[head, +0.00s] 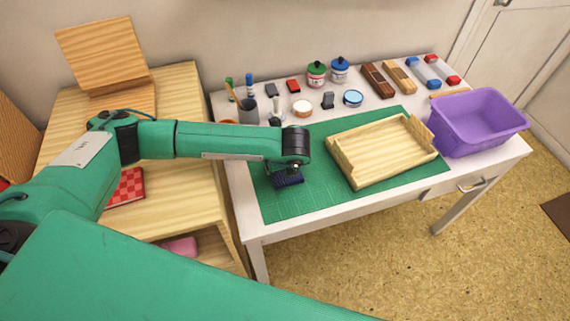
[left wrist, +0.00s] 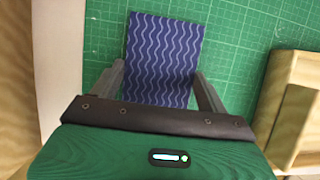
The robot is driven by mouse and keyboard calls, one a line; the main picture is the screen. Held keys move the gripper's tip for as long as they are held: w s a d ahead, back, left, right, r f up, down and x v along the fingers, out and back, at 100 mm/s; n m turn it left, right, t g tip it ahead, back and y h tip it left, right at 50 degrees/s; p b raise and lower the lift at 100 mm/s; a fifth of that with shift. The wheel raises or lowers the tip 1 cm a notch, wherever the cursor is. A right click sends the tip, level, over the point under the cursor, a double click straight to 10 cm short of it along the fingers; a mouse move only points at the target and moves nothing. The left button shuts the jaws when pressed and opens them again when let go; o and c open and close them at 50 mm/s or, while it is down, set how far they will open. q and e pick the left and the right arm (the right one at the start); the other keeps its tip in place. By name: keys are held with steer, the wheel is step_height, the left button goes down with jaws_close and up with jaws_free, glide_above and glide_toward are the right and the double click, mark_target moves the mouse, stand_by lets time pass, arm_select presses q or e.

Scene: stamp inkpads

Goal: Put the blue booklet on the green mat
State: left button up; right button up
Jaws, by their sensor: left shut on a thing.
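The blue booklet (left wrist: 163,52) has a wavy light stripe pattern. In the left wrist view it sits between the two fingers of my left gripper (left wrist: 163,88), which is shut on it. In the head view the booklet (head: 287,181) shows below my left gripper (head: 287,172), over the left part of the green mat (head: 280,206). I cannot tell whether it touches the mat. The mat also fills the background of the left wrist view (left wrist: 245,60). My right gripper is not in view.
A wooden tray (head: 380,178) lies on the mat's right part. A purple bin (head: 478,120) stands at the table's right. Stamps, ink pots and a pen cup (head: 248,112) line the back. A red checkered booklet (head: 128,187) lies on the wooden shelf at left. The mat's front left is clear.

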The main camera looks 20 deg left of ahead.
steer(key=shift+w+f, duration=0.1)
arm_select(q)
steer(key=shift+f, duration=0.15)
steer(key=o, duration=1)
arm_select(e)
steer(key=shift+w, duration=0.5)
